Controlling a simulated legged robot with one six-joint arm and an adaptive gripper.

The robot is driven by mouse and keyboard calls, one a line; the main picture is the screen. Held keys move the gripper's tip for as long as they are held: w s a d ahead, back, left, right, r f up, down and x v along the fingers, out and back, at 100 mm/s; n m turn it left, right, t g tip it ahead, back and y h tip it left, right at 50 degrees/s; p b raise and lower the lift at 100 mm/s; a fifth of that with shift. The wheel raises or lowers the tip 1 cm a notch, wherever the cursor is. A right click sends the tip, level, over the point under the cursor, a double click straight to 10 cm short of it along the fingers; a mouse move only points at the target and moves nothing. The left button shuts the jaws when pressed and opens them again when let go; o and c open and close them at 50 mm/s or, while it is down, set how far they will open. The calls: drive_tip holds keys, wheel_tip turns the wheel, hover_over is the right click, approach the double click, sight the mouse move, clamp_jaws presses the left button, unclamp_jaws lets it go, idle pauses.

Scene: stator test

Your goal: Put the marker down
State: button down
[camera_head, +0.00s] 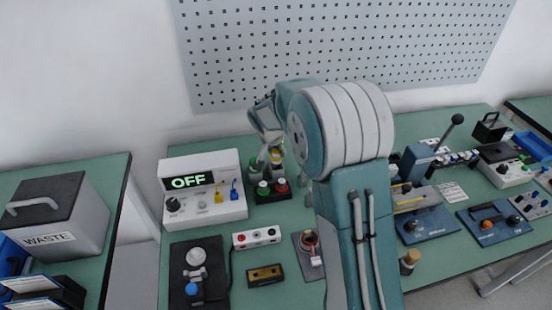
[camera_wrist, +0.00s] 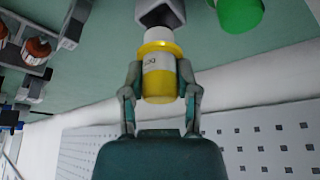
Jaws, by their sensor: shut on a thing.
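The marker (camera_wrist: 160,80), a yellow cylinder with a white label and a yellow collar, is between the two fingers of my gripper (camera_wrist: 161,72) in the wrist view. My gripper is shut on it. The marker's far end meets or overlaps a grey-white angular piece (camera_wrist: 160,12); I cannot tell whether they touch. In the head view my gripper (camera_head: 272,150) is above the back of the bench, and a bit of the yellow marker (camera_head: 277,156) shows below it. A black holder (camera_head: 270,197) with a green-capped and a red-capped item stands just below and in front.
A white box (camera_head: 205,213) with an OFF display stands left of the holder. A perforated panel (camera_head: 345,45) hangs on the wall behind. A white strip with buttons (camera_head: 257,237) and a copper-wound part (camera_head: 309,243) lie in front. My arm hides the bench's middle.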

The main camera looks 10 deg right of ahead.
sight(276, 159)
drive_tip(key=shift+w+f, duration=0.2)
drive_tip(key=shift+f, duration=0.1)
drive_tip(key=shift+w+f, duration=0.15)
drive_tip(key=shift+f, duration=1.5)
drive_tip(key=shift+f, duration=0.3)
drive_tip(key=shift+c, duration=1.8)
unclamp_jaws()
